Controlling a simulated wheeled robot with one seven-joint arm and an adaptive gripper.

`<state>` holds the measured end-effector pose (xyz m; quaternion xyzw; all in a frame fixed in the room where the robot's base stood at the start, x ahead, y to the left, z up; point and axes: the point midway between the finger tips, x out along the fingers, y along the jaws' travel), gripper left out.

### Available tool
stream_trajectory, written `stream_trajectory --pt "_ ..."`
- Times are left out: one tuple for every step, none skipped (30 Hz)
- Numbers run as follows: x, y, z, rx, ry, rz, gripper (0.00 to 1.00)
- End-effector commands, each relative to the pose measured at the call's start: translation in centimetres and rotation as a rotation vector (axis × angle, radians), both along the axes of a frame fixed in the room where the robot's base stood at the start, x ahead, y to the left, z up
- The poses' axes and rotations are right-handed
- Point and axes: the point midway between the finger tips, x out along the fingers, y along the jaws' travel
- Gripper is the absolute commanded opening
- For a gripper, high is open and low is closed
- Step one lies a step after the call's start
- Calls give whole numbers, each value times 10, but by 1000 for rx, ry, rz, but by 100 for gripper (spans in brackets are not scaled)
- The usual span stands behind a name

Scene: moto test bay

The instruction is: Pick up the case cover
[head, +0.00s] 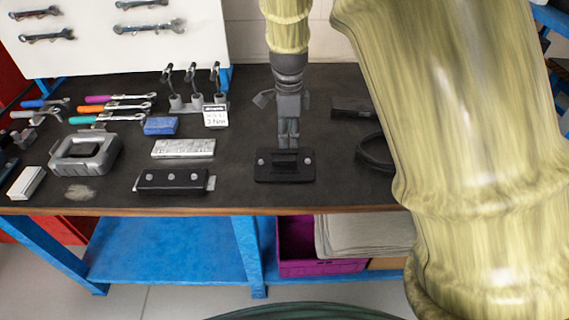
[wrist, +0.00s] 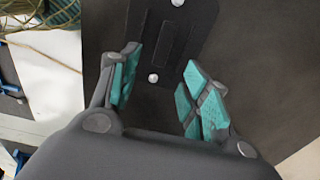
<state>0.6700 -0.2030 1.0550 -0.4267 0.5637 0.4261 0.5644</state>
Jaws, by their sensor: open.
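The case cover appears to be the black plate (head: 272,176) on the bench, with a raised black block in its middle and a silver bolt head at each end. My gripper (head: 288,146) points down right above it. In the wrist view the plate (wrist: 192,35) lies beyond the fingertips, with its raised ridge and both bolt heads showing. My open gripper (wrist: 162,60) has teal pads on both fingers, and nothing is between them. Whether the fingertips touch the plate, I cannot tell.
On the dark bench (head: 232,192), left of the plate, are a black bar with bolts (head: 172,180), a silver block (head: 184,148), a blue block (head: 160,126) and a grey frame (head: 85,152). A black ring (head: 374,153) lies right, partly hidden by my arm.

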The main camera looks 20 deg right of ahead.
Motion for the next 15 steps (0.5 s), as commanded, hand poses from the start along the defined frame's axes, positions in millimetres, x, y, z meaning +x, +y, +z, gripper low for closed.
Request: stream_trajectory --pt "-1 1 -6 1 5 0 46" --pt "-1 1 -10 1 5 0 46" --pt "-1 1 -15 1 4 0 46" --pt "0 1 -19 1 4 0 46" --pt "0 1 -23 1 4 -1 46" --pt "0 0 -27 1 3 -1 46" --pt "0 0 -30 1 3 -1 46" --pt "0 0 -32 1 3 -1 46" --pt "0 0 -35 1 2 -1 46" --pt "0 0 -37 1 2 -2 46" --pt "0 0 -39 0 1 -2 46" --pt "0 0 -40 0 1 -2 46" --pt "0 -1 -41 0 1 -2 46" --pt "0 -1 -41 0 1 -2 46" --pt "0 -1 -42 0 1 -3 46"
